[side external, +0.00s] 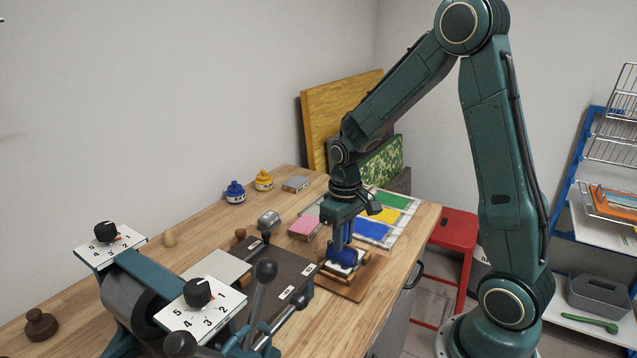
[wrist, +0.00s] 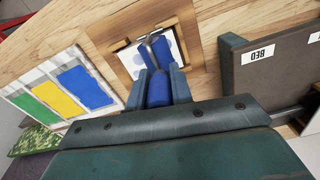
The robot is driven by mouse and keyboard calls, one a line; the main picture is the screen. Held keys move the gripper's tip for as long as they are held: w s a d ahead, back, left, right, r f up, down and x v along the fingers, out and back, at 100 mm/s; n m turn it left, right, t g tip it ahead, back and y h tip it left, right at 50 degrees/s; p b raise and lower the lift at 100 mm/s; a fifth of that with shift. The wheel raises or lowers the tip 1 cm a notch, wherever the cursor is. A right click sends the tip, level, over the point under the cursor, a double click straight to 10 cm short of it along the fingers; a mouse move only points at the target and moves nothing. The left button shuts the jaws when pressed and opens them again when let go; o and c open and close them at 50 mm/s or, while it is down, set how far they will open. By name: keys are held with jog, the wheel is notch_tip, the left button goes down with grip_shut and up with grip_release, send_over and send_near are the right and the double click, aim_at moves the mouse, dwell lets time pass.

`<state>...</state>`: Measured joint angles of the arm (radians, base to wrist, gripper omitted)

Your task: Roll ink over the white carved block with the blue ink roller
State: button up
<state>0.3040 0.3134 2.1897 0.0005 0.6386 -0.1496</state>
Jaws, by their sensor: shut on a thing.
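My gripper (side external: 344,229) points down and is shut on the handle of the blue ink roller (side external: 347,257). In the wrist view the blue handle (wrist: 158,90) sits between my two fingers. The white carved block (side external: 334,269) lies in a wooden tray (side external: 346,290) under the roller. The roller head is over the block; whether it touches is hard to tell. In the wrist view the block (wrist: 127,63) shows pale blue-grey patches on white. The roller and fingers hide part of it.
An ink slab with blue, yellow and green patches (side external: 407,228) lies behind the tray. A press with a dark bed (side external: 300,270) stands to the left. A pink block (side external: 304,227), a blue ink pot (side external: 235,192) and a yellow one (side external: 263,180) stand farther back.

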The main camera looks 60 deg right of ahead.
jog(key=shift+d, duration=3.05)
jog(key=shift+a, duration=0.1)
